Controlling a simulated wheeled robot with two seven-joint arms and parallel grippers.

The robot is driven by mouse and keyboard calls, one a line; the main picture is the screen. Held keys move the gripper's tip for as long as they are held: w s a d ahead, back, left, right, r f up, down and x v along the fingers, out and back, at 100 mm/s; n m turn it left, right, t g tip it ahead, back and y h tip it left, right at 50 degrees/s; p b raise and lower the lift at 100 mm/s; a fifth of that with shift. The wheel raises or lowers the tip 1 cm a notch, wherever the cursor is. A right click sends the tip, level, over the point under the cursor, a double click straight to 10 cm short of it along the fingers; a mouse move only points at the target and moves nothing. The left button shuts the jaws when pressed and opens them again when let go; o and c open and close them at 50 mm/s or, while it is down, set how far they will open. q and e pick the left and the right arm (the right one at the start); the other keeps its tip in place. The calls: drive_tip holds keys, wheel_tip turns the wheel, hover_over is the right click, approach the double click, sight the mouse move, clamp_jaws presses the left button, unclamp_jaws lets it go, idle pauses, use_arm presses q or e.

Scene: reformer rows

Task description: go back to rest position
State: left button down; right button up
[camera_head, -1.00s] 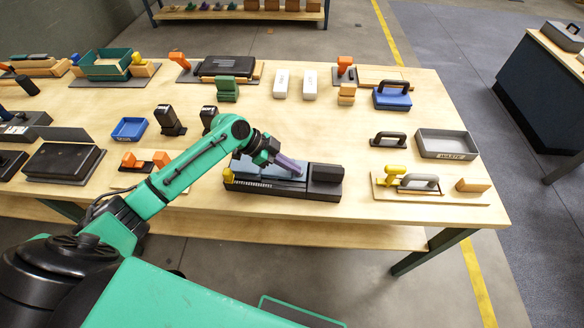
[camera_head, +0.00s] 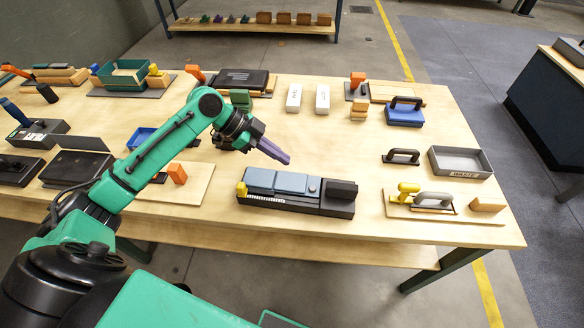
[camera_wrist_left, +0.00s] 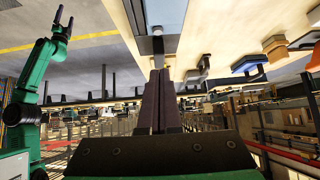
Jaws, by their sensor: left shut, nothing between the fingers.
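My left gripper (camera_head: 286,159) is shut and empty, its purple fingers held together above the wooden table, pointing to the lower right. In the left wrist view the shut fingers (camera_wrist_left: 160,85) reach up the middle of the picture. The gripper is clear of the black reformer-like device (camera_head: 296,192) with blue-grey top panels and a yellow knob, which stands just to the right of and below it. My right gripper is not in the head view.
On the table (camera_head: 330,150) stand a grey waste tray (camera_head: 461,174), a board with yellow and grey handled tools (camera_head: 434,201), a blue handled block (camera_head: 404,118) and two white blocks (camera_head: 294,98). A low shelf stands behind.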

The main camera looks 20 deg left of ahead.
use_arm(q)
drive_tip(key=shift+s+a+r, duration=0.15)
drive_tip(key=shift+a+r, duration=0.05)
drive_tip(key=shift+a, duration=0.05)
